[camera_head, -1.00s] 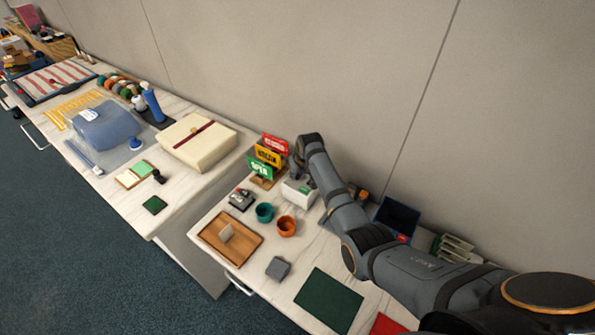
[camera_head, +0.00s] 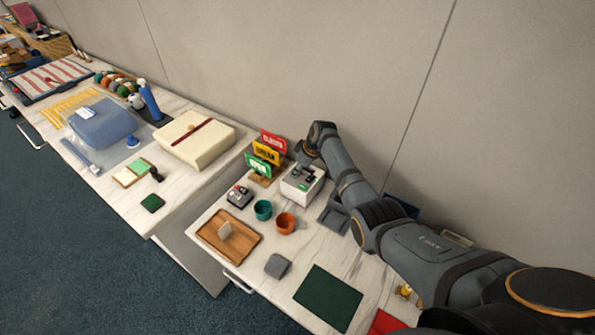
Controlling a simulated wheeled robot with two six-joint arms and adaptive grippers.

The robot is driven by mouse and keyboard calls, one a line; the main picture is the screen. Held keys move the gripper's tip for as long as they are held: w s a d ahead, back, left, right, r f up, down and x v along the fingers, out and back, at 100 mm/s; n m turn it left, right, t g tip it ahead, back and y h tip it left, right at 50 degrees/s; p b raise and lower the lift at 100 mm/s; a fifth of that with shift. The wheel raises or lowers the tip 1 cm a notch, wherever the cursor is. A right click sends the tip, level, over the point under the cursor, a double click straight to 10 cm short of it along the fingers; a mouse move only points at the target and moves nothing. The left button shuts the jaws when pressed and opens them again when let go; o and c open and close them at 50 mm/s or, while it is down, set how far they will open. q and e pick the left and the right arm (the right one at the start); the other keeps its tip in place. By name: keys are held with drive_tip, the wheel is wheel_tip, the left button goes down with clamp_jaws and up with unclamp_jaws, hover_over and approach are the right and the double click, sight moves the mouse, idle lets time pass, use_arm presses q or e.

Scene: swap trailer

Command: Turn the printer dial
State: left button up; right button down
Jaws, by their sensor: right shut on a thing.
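The printer (camera_head: 301,188) is a small white box with a grey top panel, near the back of the right table. My right gripper (camera_head: 306,165) reaches down from my right arm to the back of the printer's top. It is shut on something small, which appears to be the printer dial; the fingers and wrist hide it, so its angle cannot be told. A small green part shows on the panel in front of the fingers. My left gripper is not in view.
Red, yellow and green signs (camera_head: 265,155) stand left of the printer. A teal cup (camera_head: 263,210) and an orange cup (camera_head: 285,223) stand in front. A grey tray (camera_head: 333,217) lies to its right, near my arm. The wall is close behind.

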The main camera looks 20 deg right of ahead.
idle(0.4)
drive_tip(key=c, duration=1.2)
unclamp_jaws()
drive_tip(key=v, duration=1.2)
drive_tip(key=shift+w, duration=0.1)
